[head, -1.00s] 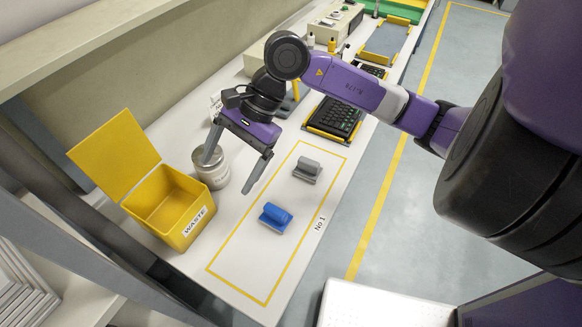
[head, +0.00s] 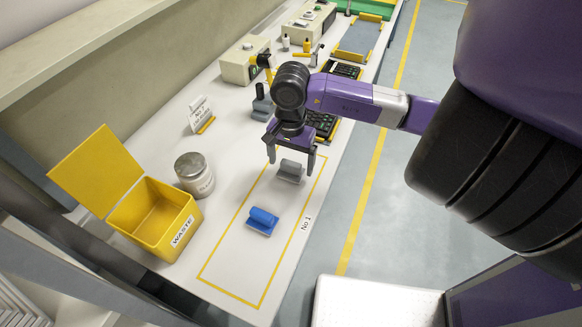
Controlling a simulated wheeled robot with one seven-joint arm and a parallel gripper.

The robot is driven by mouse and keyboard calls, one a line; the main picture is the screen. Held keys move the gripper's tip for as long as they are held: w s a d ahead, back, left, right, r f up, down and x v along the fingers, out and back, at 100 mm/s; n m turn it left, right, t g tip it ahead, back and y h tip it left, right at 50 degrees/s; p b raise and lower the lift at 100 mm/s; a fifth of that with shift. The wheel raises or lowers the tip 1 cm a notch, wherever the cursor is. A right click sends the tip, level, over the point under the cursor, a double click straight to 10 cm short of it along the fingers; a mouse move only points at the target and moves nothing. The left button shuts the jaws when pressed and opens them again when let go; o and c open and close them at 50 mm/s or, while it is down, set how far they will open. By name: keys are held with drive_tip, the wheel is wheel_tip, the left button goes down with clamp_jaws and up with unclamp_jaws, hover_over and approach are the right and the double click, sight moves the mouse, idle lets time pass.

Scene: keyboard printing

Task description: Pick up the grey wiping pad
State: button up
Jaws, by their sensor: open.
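The grey wiping pad (head: 290,171) lies inside the yellow-outlined area on the white bench, towards its far end. My gripper (head: 290,167) points down with its two fingers spread, one to the left and one to the right of the pad in the picture. The fingers are empty. I cannot tell from this view how high the fingertips are above the bench. A blue wiping pad (head: 262,220) lies nearer in the same outlined area, apart from my gripper.
A yellow waste bin (head: 160,216) with a raised lid and a metal canister (head: 195,174) stand to the left. A keyboard (head: 322,124) sits behind my gripper. A small sign (head: 201,115) stands at the back left. The near part of the outlined area is clear.

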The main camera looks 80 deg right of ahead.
drive_tip(key=shift+f, duration=1.05)
drive_tip(key=c, duration=1.7)
drive_tip(key=shift+r, duration=0.1)
drive_tip(key=shift+c, duration=0.2)
